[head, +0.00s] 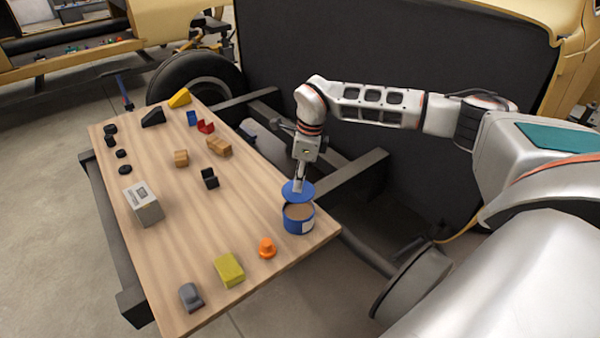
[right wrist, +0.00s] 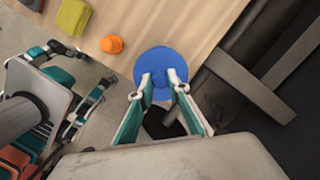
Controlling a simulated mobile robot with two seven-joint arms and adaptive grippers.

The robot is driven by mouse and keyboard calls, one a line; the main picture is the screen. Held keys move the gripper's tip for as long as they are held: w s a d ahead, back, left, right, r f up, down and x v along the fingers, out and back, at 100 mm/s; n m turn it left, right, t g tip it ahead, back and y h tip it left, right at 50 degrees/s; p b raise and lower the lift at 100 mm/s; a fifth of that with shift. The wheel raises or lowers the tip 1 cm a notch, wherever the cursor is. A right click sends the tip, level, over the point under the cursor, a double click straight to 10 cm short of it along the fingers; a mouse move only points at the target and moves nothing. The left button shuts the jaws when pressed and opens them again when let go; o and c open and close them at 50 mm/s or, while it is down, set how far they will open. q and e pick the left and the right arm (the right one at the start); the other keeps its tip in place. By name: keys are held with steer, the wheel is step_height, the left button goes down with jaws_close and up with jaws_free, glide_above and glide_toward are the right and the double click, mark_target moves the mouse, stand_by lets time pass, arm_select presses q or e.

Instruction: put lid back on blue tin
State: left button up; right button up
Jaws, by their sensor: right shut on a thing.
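The blue tin (head: 298,221) stands upright near the right edge of the wooden table, its top open and brown contents showing. The blue lid (head: 297,188) is a flat disc just above the tin's far rim, apart from a proper seat on it. My right gripper (head: 299,184) comes down from above and is shut on the lid. In the right wrist view the lid (right wrist: 163,66) shows between and beyond the fingertips (right wrist: 161,80) and hides the tin. I cannot tell from the head view whether the lid touches the rim. My left gripper is not in view.
The wooden table (head: 215,170) holds an orange knob-shaped piece (head: 267,248), a yellow-green block (head: 229,269) and a grey piece (head: 190,296) near the tin. A grey box (head: 143,204) and several small blocks lie further off. Dark frame beams (head: 345,177) lie beyond the table's right edge.

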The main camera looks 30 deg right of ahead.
steer(key=shift+f, duration=0.3)
steer(key=shift+f+b, duration=0.8)
steer(key=shift+f, duration=0.05)
step_height(320, 180, down, 2)
steer(key=shift+f+b, duration=0.15)
steer(key=shift+b, duration=0.75)
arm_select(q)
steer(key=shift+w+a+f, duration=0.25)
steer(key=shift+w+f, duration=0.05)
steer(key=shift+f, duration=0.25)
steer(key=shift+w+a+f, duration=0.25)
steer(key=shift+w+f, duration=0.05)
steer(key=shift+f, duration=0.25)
arm_select(e)
steer(key=shift+f, duration=1)
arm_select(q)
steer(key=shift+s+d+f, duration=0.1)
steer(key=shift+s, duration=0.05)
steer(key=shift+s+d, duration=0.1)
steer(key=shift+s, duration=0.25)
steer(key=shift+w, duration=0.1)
